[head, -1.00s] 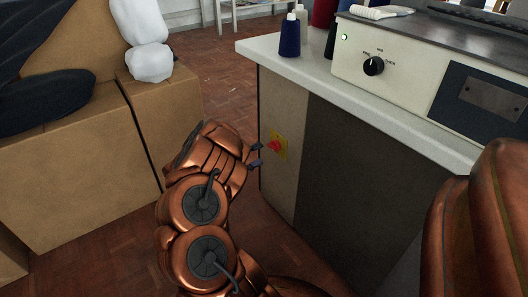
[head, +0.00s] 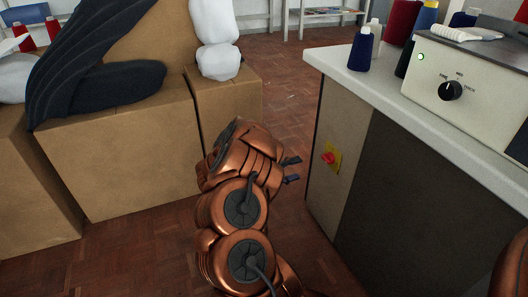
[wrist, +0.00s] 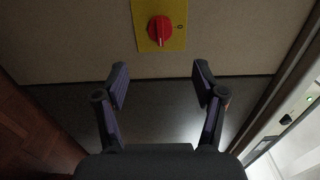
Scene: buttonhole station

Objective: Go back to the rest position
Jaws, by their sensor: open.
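My gripper (head: 291,170) is at the end of my copper arm, left of the workbench's side panel. Its two fingers are apart with nothing between them. In the wrist view my gripper (wrist: 161,85) is open below a red rotary switch (wrist: 160,30) on a yellow plate. The head view also shows this red switch (head: 328,158) on the bench's side, to the right of my fingertips and apart from them. The red knob's grip stands about upright in the wrist view, with a "0" mark to its right.
The workbench (head: 340,86) carries a machine (head: 470,85) with a black dial and a lit green lamp, and several thread spools, one dark blue (head: 361,50). Cardboard boxes (head: 130,165) with dark fabric (head: 105,90) stand at left. Brown floor (head: 275,85) is clear between them.

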